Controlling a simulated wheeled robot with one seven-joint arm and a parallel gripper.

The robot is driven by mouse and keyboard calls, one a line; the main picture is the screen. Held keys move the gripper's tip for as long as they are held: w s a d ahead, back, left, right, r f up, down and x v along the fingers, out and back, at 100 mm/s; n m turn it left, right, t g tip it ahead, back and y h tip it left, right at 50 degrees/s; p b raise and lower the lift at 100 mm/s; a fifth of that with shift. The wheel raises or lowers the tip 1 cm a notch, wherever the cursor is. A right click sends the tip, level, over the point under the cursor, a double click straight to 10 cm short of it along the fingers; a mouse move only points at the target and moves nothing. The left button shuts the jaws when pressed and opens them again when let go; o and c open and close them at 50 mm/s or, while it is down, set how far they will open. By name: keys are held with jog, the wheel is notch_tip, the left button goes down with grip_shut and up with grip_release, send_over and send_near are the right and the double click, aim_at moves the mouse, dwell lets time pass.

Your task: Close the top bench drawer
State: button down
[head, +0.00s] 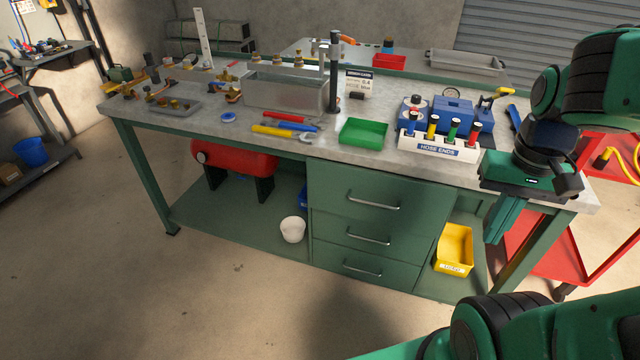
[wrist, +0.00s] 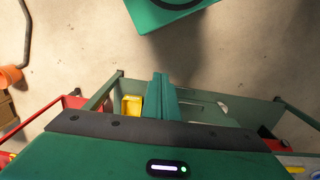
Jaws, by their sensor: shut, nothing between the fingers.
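The top bench drawer (head: 340,185) is the uppermost of a stack of green drawers under the workbench, with a light bar handle (head: 373,202). Its front looks nearly in line with the drawers below; I cannot tell how far it stands out. No drawer interior shows. My gripper (head: 493,240) is shut and empty. It points down in front of the bench's right end, to the right of the drawers and apart from the handle. In the wrist view my gripper (wrist: 159,76) shows from above, beside the green drawer fronts.
The workbench top (head: 215,125) carries tools, a green tray (head: 363,133) and a hose-ends rack (head: 438,150). A yellow bin (head: 454,249) sits on the lower shelf right of the drawers. A red cart (head: 560,245) stands at the right. The floor before the drawers is clear.

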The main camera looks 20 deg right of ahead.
aim_at(325, 188)
jog(key=shift+w+a, duration=0.3)
jog(key=shift+w, duration=0.35)
jog(key=shift+s, duration=0.1)
jog(key=w+a+f+n+h, duration=0.2)
jog(key=w+f+n+h, duration=0.3)
jog(key=w+f+n, duration=0.5)
jog(key=w+a+f+n+h, duration=0.2)
jog(key=w+f+n+h, duration=0.35)
jog(key=w, duration=0.75)
jog(key=w+a+f+n+t, duration=0.3)
jog(key=a+f+n+t, duration=0.15)
jog(key=a+n, duration=0.3)
jog(key=w+a+f+n+t, duration=0.3)
jog(key=a+n+t, duration=0.3)
jog(key=a, duration=0.2)
jog(key=w+a+f+n+t, duration=0.3)
jog(key=a+f+n+t, duration=0.15)
jog(key=a+n, duration=0.3)
jog(key=shift+m+y, duration=0.25)
jog(key=shift+m, duration=0.1)
jog(key=x, duration=0.8)
jog(key=r+x, duration=0.1)
jog(key=x, duration=0.4)
jog(key=shift+w+a, duration=0.1)
